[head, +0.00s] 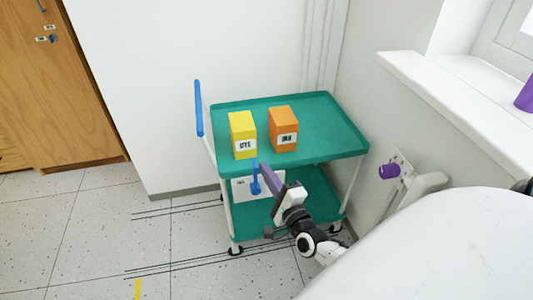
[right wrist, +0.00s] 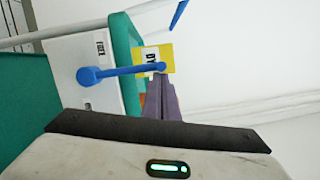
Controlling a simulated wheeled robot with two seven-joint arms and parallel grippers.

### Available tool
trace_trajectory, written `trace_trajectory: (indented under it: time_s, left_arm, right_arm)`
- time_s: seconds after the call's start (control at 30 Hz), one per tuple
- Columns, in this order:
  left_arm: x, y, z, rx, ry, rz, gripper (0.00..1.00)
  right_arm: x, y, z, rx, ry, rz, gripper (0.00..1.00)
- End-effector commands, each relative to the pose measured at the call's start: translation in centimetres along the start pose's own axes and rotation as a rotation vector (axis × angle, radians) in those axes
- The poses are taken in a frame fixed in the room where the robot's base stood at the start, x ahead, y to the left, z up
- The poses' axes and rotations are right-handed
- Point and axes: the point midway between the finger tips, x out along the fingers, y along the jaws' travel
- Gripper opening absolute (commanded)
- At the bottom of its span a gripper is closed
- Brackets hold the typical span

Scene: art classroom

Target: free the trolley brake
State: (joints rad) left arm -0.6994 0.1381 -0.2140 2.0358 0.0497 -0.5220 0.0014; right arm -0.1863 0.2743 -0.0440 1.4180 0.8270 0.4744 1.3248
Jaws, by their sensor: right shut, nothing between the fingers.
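The green trolley (head: 230,106) stands by the wall, with white posts and a blue push handle (head: 199,108) at its left. A white plate (head: 239,188) below its top shelf carries the blue brake lever (head: 256,182). In the right wrist view the lever (right wrist: 125,71) runs from a round pivot to a small knob at the fingertips. The plate (right wrist: 65,48) has a FREE label (right wrist: 101,45) and another label, unreadable. My right gripper (head: 265,169), with purple fingers, is shut and empty beside the lever; whether it touches cannot be told. My left gripper is out of view.
A yellow DYE box (head: 243,134) and an orange INK box (head: 284,128) stand on the top shelf. A windowsill (head: 455,100) and a wall plate with a purple knob (head: 389,171) are at the right. The floor left of the trolley is clear.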

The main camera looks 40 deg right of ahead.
Motion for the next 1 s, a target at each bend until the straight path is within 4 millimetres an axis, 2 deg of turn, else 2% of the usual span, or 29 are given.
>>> trace_trajectory:
  time_s: [0.33, 0.57, 0.6, 0.8, 1.0]
  left_arm:
    - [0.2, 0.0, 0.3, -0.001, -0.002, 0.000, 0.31]
    - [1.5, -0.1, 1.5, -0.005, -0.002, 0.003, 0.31]
    - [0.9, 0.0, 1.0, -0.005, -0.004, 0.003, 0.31]
    - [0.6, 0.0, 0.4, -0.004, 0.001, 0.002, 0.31]
    - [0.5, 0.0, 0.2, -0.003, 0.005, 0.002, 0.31]
  right_arm:
    - [0.1, 0.0, -0.2, 0.000, -0.005, -0.001, 0.00]
    - [0.0, 0.4, -3.2, -0.004, -0.018, 0.004, 0.00]
    - [-1.3, 0.2, -2.9, 0.001, -0.017, 0.010, 0.00]
    - [-6.0, -0.1, -3.0, 0.002, -0.015, 0.009, 0.00]
    - [-9.0, -0.2, -3.0, 0.001, -0.015, 0.006, 0.00]
